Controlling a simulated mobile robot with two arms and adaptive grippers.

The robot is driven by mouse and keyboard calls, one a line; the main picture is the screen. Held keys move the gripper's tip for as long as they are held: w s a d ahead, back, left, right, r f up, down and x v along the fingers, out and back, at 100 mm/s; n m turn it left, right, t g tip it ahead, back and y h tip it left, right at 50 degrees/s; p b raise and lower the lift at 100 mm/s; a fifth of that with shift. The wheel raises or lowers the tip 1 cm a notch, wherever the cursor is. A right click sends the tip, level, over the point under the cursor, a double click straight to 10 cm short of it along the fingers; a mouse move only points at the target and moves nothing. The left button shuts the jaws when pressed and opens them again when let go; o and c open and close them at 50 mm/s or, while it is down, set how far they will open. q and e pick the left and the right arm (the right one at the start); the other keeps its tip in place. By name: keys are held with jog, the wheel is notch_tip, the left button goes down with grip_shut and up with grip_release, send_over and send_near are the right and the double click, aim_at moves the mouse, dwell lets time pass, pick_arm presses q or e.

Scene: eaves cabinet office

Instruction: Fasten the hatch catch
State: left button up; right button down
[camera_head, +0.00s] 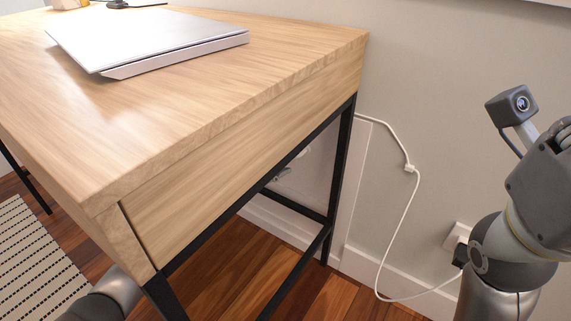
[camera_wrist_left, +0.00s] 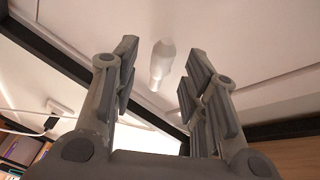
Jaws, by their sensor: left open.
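The hatch is a pale panel in the wall under the desk; its framed right edge (camera_head: 353,185) shows in the head view. In the left wrist view the hatch panel (camera_wrist_left: 240,50) fills the upper part. The catch, a white elongated knob or lever (camera_wrist_left: 161,66), stands out from it. My left gripper (camera_wrist_left: 161,54) is open, with the catch between its two fingers and a gap visible on both sides.
The wooden desk (camera_head: 230,105) hides most of the hatch and my left arm. Its black metal legs (camera_head: 341,165) and lower bar stand close by. A laptop (camera_head: 150,42) lies on top. A white cable (camera_head: 412,200) runs down the wall to a socket (camera_head: 457,238).

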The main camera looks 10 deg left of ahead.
pick_arm(q)
jog(key=shift+b+x, duration=0.5)
jog(key=shift+x, duration=1.1)
jog(key=shift+c, duration=0.5)
grip_shut()
